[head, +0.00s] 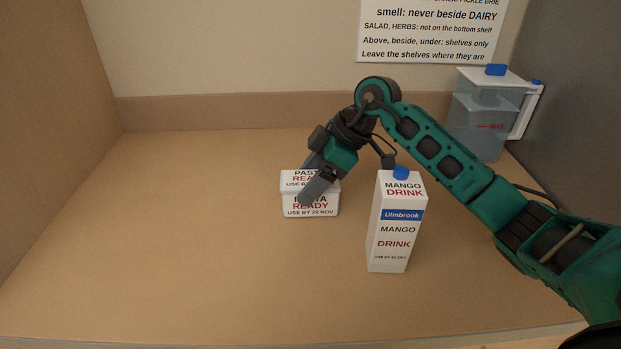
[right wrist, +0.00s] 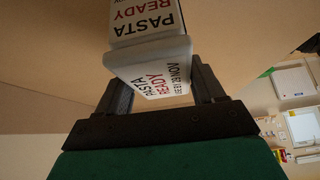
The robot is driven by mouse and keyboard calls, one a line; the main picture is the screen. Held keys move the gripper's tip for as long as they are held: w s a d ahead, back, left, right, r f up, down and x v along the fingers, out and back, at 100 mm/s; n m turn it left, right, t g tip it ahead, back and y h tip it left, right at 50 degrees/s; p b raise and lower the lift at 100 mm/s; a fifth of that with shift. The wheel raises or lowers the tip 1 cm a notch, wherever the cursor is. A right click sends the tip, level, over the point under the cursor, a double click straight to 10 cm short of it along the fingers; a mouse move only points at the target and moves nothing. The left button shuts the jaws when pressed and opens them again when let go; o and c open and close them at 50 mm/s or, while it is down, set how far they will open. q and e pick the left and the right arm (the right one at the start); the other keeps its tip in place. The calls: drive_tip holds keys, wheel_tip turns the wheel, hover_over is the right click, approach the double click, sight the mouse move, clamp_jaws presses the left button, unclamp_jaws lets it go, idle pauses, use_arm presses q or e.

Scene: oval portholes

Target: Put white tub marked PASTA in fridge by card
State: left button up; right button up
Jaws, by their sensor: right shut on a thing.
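The white tub marked PASTA (head: 297,209) stands on the tan counter, left of centre in the head view. Its labels read PASTA READY and USE BY 29 NOV. My right gripper (head: 318,183) reaches down over the tub from above and is shut on it; one finger hides part of the label. In the right wrist view the tub (right wrist: 150,62) sits between the two dark fingers of the right gripper (right wrist: 160,88). The card (head: 430,30) is on the back wall, with its top lines cut off. The fridge is not clearly visible. My left gripper is not in view.
A white Ulmbrook mango drink carton (head: 394,240) with a blue cap stands just right of the tub, near my right arm. A clear water jug (head: 480,115) stands in the back right corner. The counter's left side is free.

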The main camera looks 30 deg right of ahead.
drive_tip(key=o, duration=0.8)
drive_tip(key=shift+f, duration=0.15)
drive_tip(key=o, duration=0.5)
